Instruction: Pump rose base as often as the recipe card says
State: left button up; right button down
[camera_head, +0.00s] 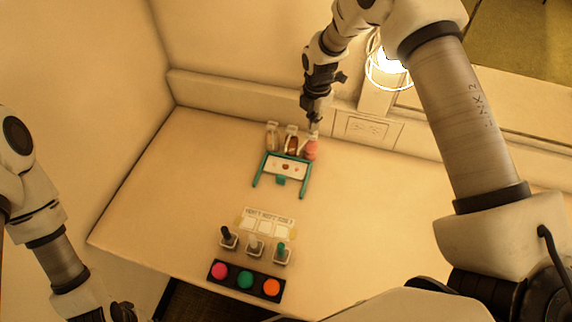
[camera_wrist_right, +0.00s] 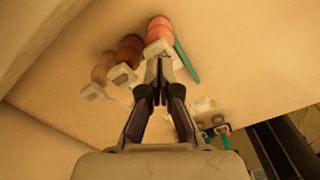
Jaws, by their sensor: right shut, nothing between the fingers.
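The pink bottle (camera_head: 311,150), likely the rose base, stands at the right end of a row of three pump bottles near the back wall. It also shows in the right wrist view (camera_wrist_right: 160,30), with a white pump head. My right gripper (camera_head: 314,123) points down, directly over the pink bottle's top; its fingers (camera_wrist_right: 160,72) are shut and empty, close to the pump head. I cannot tell whether they touch. A white card with small dots (camera_head: 287,168) sits in a teal frame before the bottles. My left gripper (camera_head: 122,311) is partly visible at the bottom left edge.
A brown bottle (camera_head: 291,139) and a tan bottle (camera_head: 272,136) stand left of the pink one. Nearer are a lettered card (camera_head: 268,219), three small levers (camera_head: 254,245) and a panel with pink, green and orange buttons (camera_head: 245,280). The table's right side is clear.

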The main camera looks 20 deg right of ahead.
jog(key=shift+f, duration=0.1)
dwell(0.4)
jog(key=shift+f+b, duration=1.05)
jog(key=shift+f, duration=0.55)
jog(key=shift+r+p, duration=1.1)
jog(key=shift+r, duration=0.6)
notch_tip(320, 180, up, 6)
jog(key=p, duration=0.4)
